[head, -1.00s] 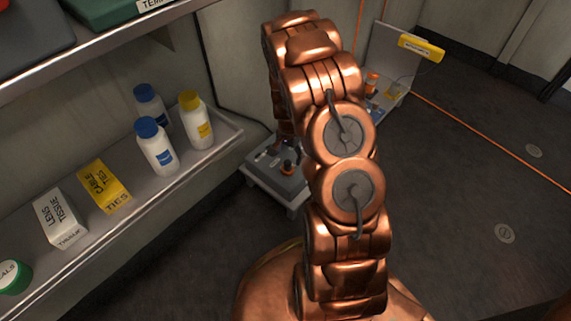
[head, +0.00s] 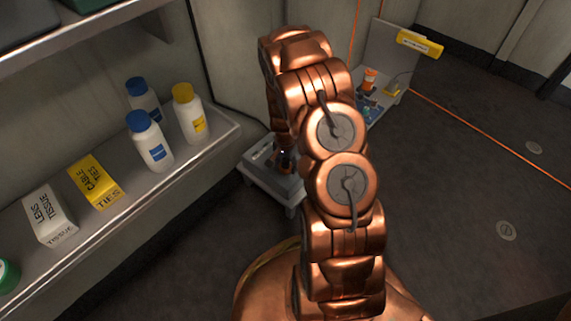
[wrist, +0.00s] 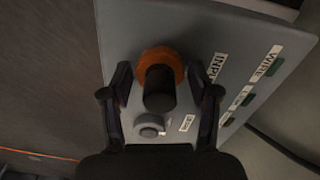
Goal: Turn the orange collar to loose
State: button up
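The orange collar (wrist: 163,60) is a ring around a dark round post (wrist: 160,92) on a grey panel (wrist: 205,35) in the wrist view. My gripper (wrist: 160,76) is open, with one dark finger on each side of the collar. Gaps show between the fingers and the ring, and I see no contact. In the head view the panel tops a low stand (head: 262,172), and my arm and gripper mostly hide the collar.
A round knob (wrist: 150,125) sits on the panel near the post. Labels, one reading WIRE (wrist: 267,63), lie to the right. A shelf (head: 215,140) with bottles and boxes stands at left. A second station (head: 375,95) stands behind. Floor at right is clear.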

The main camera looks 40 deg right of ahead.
jog(key=c, duration=0.8)
jog(key=shift+o, duration=0.2)
jog(key=shift+r+p, duration=0.1)
jog(key=shift+p, duration=0.2)
jog(key=shift+r+n+p, duration=0.1)
jog(key=shift+n+p, duration=0.5)
jog(key=shift+n, duration=0.1)
jog(key=shift+n+p, duration=1.1)
jog(key=shift+p, duration=0.15)
jog(key=n+p, duration=0.4)
jog(key=n, duration=0.1)
jog(key=shift+n, duration=0.3)
jog(key=n+p, duration=0.2)
jog(key=n, duration=0.2)
jog(key=shift+n, duration=0.3)
jog(key=shift+w+n+p, duration=0.1)
jog(key=shift+n+p, duration=0.3)
jog(key=shift+n, duration=1.7)
